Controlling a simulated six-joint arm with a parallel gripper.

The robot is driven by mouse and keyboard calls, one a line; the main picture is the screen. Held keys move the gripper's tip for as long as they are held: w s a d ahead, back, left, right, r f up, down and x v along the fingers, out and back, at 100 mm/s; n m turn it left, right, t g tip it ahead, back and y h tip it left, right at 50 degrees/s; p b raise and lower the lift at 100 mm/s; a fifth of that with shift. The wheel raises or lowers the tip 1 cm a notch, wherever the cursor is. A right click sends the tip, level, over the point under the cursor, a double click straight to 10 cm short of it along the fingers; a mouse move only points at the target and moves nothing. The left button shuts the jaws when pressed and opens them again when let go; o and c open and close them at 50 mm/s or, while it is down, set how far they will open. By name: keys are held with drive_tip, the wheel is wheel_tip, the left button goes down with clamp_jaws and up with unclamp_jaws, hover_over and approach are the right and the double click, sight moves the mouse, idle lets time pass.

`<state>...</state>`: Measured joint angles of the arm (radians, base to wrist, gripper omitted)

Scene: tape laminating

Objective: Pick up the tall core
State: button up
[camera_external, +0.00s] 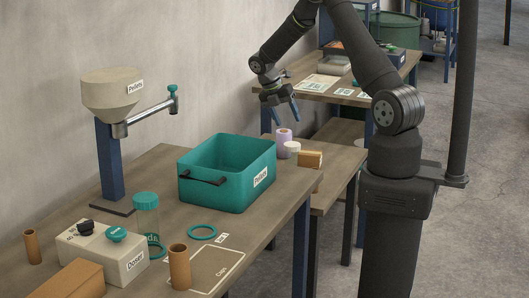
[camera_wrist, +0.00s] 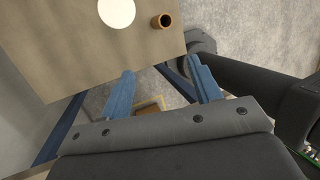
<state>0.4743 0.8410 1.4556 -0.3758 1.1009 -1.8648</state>
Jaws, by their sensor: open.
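A shorter brown core (camera_external: 31,246) stands at the table's far left. My gripper (camera_external: 286,116), with blue fingers, is open and empty, high up near the back table and far from both cores. In the wrist view, the open fingers (camera_wrist: 160,68) have nothing between them. A brown hollow core (camera_wrist: 162,21) stands beyond them near a table corner; I cannot tell which core it is.
A teal "Pellets" bin (camera_external: 226,174) stands mid-table, with a hopper (camera_external: 110,88) behind.

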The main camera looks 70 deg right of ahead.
wheel_tip(320, 180, up, 5)
wheel_tip(320, 180, down, 9)
drive_tip(key=s+a+m+t, duration=0.3)
drive_tip(key=m+t, duration=0.5)
drive_tip(key=m, duration=0.5)
drive_tip(key=s+r+m+t+h, duration=0.5)
drive_tip(key=s+r+m+h, duration=0.35)
drive_tip(key=s+m, duration=0.55)
drive_tip(key=shift+m+y, duration=0.25)
drive_tip(key=shift+m, duration=0.35)
drive_tip(key=f, duration=0.7)
drive_tip(key=w+f, duration=0.1)
drive_tip(key=f, duration=0.7)
drive_tip(key=w+f, duration=0.1)
drive_tip(key=f, duration=0.7)
drive_tip(key=shift+d+f, duration=0.1)
drive_tip(key=shift+d, duration=0.25)
drive_tip(key=x, duration=0.6)
drive_tip(key=shift+w+d+f, duration=0.15)
drive_tip(key=shift+w+d, duration=0.05)
drive_tip(key=shift+x, duration=2.6)
